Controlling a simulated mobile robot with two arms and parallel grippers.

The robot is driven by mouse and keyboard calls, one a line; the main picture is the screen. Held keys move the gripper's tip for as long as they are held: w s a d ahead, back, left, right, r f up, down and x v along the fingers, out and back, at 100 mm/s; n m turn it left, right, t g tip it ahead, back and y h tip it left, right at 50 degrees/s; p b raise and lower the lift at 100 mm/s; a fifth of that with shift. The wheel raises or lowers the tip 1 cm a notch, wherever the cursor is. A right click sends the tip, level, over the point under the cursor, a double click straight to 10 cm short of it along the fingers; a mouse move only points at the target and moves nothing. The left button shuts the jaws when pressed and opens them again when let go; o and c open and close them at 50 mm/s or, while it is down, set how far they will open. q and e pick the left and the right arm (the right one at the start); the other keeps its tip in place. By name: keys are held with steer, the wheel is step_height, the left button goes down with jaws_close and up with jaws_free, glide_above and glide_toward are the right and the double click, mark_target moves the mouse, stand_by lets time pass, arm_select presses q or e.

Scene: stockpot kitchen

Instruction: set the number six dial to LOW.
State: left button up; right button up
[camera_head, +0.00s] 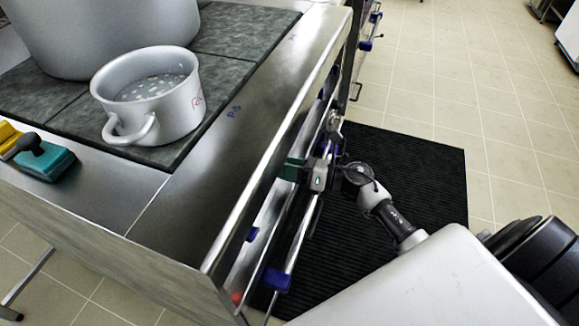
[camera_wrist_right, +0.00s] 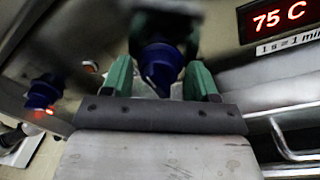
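My right gripper (camera_head: 307,172) is at the front panel of the stove counter, below its steel edge. In the right wrist view its two green fingers (camera_wrist_right: 160,82) stand apart, one on each side of a blue dial (camera_wrist_right: 160,65). Gaps show between the fingers and the dial, so the gripper is open. No number or LOW marking is readable on this dial, so I cannot tell whether it is number six. Another blue dial (camera_wrist_right: 42,95) sits to the left, with a glowing red light below it. My left gripper is not in view.
A display (camera_wrist_right: 278,17) reads 75 C. A grey pot (camera_head: 180,115) and a larger pot (camera_head: 100,35) stand on the dark stove top. A rail (camera_head: 302,240) runs along the front. A black mat (camera_head: 405,165) lies on the tiled floor.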

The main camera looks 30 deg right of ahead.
steer(key=c, duration=0.7)
